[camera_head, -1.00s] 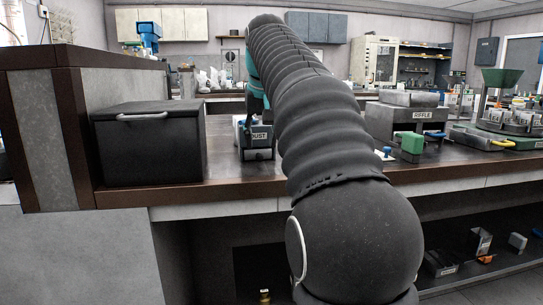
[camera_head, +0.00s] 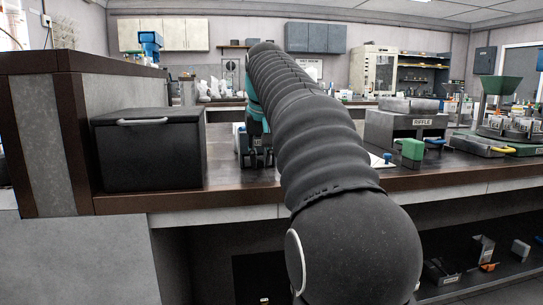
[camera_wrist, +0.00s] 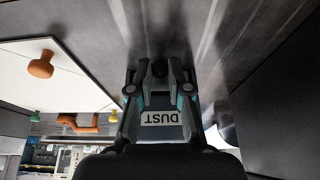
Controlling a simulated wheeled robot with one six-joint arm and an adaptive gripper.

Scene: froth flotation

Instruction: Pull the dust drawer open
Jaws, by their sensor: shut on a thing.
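The dust drawer, with its white DUST label (camera_wrist: 162,118), shows upside down between my fingers in the wrist view. My gripper (camera_wrist: 160,78) is shut there, one dark finger on each side of a small dark knob-like part (camera_wrist: 160,70). In the head view my gripper (camera_head: 258,158) is low over the bench, right of the black box, and it covers the label and most of the drawer. A sliver of the blue-grey dust unit (camera_head: 238,130) shows beside it. How far the drawer stands out cannot be told.
The black lidded box (camera_head: 148,150) with a pale handle stands close on the left. To the right are the RIFFLE unit (camera_head: 405,125) and a green block (camera_head: 411,148). The bench's brown front edge (camera_head: 225,197) is bare. The wrist view shows a white panel with an orange knob (camera_wrist: 41,65).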

